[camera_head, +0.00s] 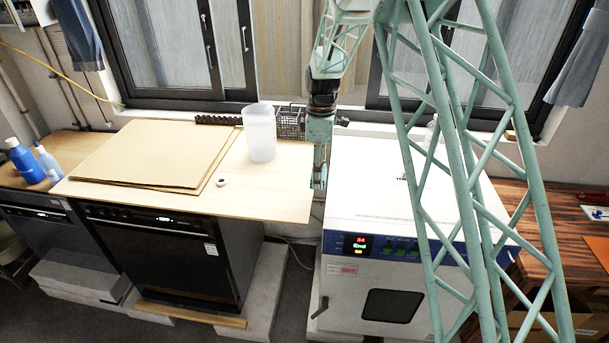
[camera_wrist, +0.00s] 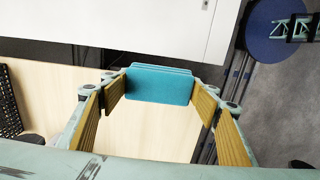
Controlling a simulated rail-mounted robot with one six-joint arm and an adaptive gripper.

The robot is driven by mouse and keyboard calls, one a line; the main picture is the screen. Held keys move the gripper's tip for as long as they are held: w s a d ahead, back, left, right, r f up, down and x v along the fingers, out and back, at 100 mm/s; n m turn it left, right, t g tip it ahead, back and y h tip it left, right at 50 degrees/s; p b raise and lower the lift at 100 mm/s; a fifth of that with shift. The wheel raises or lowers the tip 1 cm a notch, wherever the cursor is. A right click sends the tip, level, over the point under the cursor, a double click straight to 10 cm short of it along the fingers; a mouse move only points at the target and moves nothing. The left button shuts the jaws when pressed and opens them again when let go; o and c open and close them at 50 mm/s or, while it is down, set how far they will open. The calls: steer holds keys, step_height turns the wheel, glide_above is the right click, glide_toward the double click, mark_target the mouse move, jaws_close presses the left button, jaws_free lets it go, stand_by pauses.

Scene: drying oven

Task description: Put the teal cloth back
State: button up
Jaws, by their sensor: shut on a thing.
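The teal cloth (camera_wrist: 160,84) is a small folded pad in the wrist view. My gripper (camera_wrist: 159,98) is shut on it, with a yellow-padded finger at each side. In the head view my gripper (camera_head: 319,182) points down at the right edge of the wooden board (camera_head: 262,196), beside the white drying oven (camera_head: 395,180). The cloth is too small and covered to make out clearly there. I cannot tell whether it touches the board.
A translucent cup (camera_head: 260,133), brown sheets (camera_head: 155,157) and a small white round item (camera_head: 221,182) are on the board. A wire basket (camera_head: 291,122) stands behind. The oven top is mostly bare. A narrow gap separates board and oven. Blue bottles (camera_head: 25,162) stand far left.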

steer(key=s+d+m+b, duration=0.2)
steer(key=s+d+m, duration=0.1)
steer(key=d+m, duration=0.1)
steer(key=s+d+f+m+b, duration=0.1)
steer(key=s+d+m+b, duration=0.2)
steer(key=d+m, duration=0.2)
steer(key=s+d+f+m+b, duration=0.1)
steer(key=s+d+m+b, duration=0.1)
steer(key=s+d+m, duration=0.2)
steer(key=shift+d+m+b, duration=0.3)
steer(key=shift+d+m, duration=0.4)
steer(key=shift+d, duration=0.85)
steer(key=shift+s+d+f+m, duration=0.1)
steer(key=shift+s+d+m, duration=0.5)
steer(key=shift+s+m, duration=0.1)
steer(key=shift+a, duration=0.15)
